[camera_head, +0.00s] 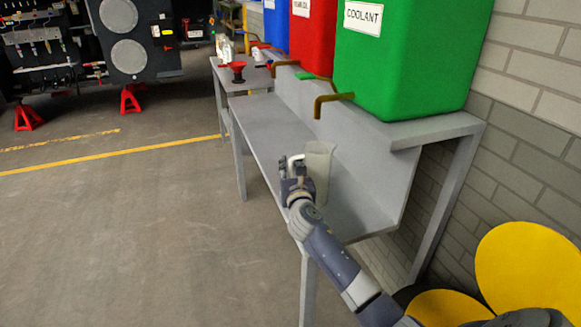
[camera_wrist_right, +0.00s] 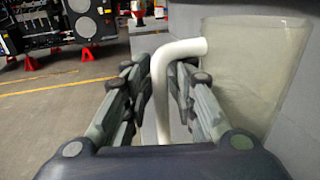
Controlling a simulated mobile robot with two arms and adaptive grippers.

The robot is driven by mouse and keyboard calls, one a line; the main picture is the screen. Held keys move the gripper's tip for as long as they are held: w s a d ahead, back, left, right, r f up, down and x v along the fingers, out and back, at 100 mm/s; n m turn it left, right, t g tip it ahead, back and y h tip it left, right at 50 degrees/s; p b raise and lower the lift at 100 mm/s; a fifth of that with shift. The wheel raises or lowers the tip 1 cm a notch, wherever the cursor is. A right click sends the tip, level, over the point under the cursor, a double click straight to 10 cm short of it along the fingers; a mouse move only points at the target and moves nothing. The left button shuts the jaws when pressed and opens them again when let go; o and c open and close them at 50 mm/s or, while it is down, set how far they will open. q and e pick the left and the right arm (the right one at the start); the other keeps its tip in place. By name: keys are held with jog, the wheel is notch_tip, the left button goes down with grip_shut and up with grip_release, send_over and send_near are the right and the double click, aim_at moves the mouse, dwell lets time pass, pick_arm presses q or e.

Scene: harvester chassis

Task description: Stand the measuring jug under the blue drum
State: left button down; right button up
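The measuring jug (camera_head: 318,165) is a tall, translucent grey vessel with a white handle. It stands upright on the low grey shelf, below the green drum. My right gripper (camera_head: 293,170) is at its handle, left of the jug body. In the right wrist view, the white handle (camera_wrist_right: 160,85) runs between the gripper's fingers, which appear closed on it, and the jug body (camera_wrist_right: 255,75) is to the right. The blue drum (camera_head: 277,25) stands farthest back in the row, partly hidden by the red drum. My left gripper is out of view.
The green drum (camera_head: 415,60), labelled COOLANT, and the red drum (camera_head: 312,35) stand on the upper ledge. A brown tap (camera_head: 333,100) hangs above the jug. The shelf (camera_head: 255,125) is clear behind the jug. A red funnel-like object (camera_head: 237,70) sits farther back.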

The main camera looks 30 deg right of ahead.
dwell(0.3)
jog(key=shift+s+f+b, duration=0.15)
jog(key=shift+s+b, duration=0.05)
jog(key=shift+b, duration=0.25)
jog(key=v, duration=1)
jog(key=shift+s, duration=0.2)
